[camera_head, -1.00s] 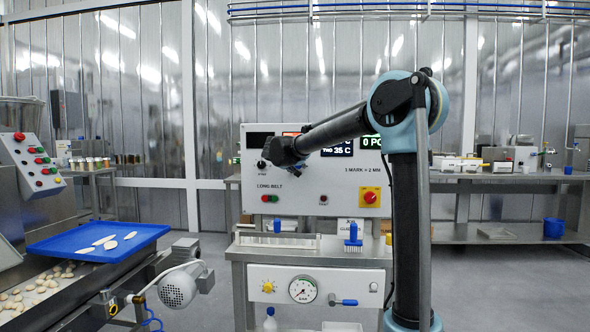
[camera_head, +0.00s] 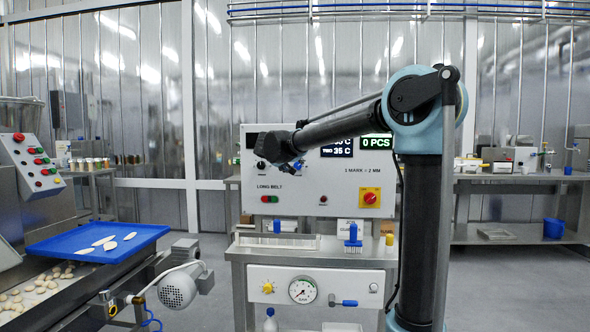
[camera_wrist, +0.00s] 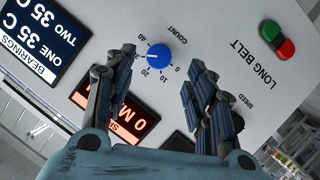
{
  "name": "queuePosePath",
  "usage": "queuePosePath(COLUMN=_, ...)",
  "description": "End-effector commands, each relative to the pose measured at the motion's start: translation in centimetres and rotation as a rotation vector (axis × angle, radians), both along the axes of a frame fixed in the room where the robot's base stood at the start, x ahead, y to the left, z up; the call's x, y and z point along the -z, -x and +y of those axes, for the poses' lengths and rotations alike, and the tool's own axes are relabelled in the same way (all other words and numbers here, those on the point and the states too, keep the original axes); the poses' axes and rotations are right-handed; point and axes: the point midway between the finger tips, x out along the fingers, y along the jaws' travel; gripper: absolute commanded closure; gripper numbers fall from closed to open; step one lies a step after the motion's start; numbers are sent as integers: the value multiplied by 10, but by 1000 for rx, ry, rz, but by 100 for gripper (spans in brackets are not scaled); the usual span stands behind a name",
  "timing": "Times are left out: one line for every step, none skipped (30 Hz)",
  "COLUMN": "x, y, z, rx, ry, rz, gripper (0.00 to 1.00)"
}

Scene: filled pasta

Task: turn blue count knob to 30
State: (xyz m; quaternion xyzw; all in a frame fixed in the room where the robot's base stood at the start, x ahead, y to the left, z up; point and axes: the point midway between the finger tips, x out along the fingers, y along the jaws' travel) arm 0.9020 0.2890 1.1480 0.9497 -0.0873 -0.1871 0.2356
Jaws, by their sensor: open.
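The blue count knob (camera_wrist: 158,55) is a round dial on the pale panel, beside the word COUNT and a scale running from 0 to 40. The knob's pointer is too small to read surely. My gripper (camera_wrist: 161,60) is open, with one finger on each side of the knob in the wrist view. The fingers appear apart from it; I cannot tell the remaining depth. The count display (camera_head: 376,142) reads 0 PCS.
A black SPEED knob (camera_head: 261,165) sits left of my gripper, above the red and green LONG BELT buttons (camera_head: 269,199). A red switch on a yellow plate (camera_head: 370,197) is at the lower right. A bearings display (camera_wrist: 42,40) is beside the count scale in the wrist view.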

Motion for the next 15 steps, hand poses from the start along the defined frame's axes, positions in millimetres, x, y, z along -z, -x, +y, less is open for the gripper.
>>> queuePosePath(x=-3, y=10, z=4, rx=-3, ry=0, rz=1, gripper=50)
queuePosePath(x=-5, y=15, z=5, rx=-2, ry=-1, rz=0, gripper=50)
queuePosePath(x=-7, y=21, z=7, rx=-3, ry=-1, rz=0, gripper=50)
queuePosePath(x=-8, y=26, z=8, rx=-3, ry=-1, rz=0, gripper=50)
queuePosePath(x=-10, y=30, z=9, rx=-2, ry=-1, rz=0, gripper=50)
queuePosePath(x=-12, y=35, z=10, rx=-1, ry=0, rz=0, gripper=50)
queuePosePath(x=-13, y=39, z=11, rx=-2, ry=0, rz=0, gripper=50)
queuePosePath(x=-14, y=42, z=13, rx=-2, ry=0, rz=0, gripper=50)
queuePosePath(x=-15, y=45, z=14, rx=-2, ry=0, rz=0, gripper=50)
queuePosePath(x=-16, y=47, z=14, rx=-1, ry=1, rz=1, gripper=50)
queuePosePath(x=-17, y=49, z=14, rx=0, ry=1, rz=0, gripper=50)
queuePosePath(x=-17, y=51, z=15, rx=0, ry=0, rz=0, gripper=50)
queuePosePath(x=-18, y=53, z=15, rx=0, ry=0, rz=0, gripper=50)
queuePosePath(x=-18, y=54, z=15, rx=0, ry=0, rz=0, gripper=50)
queuePosePath(x=-18, y=54, z=15, rx=0, ry=0, rz=0, gripper=50)
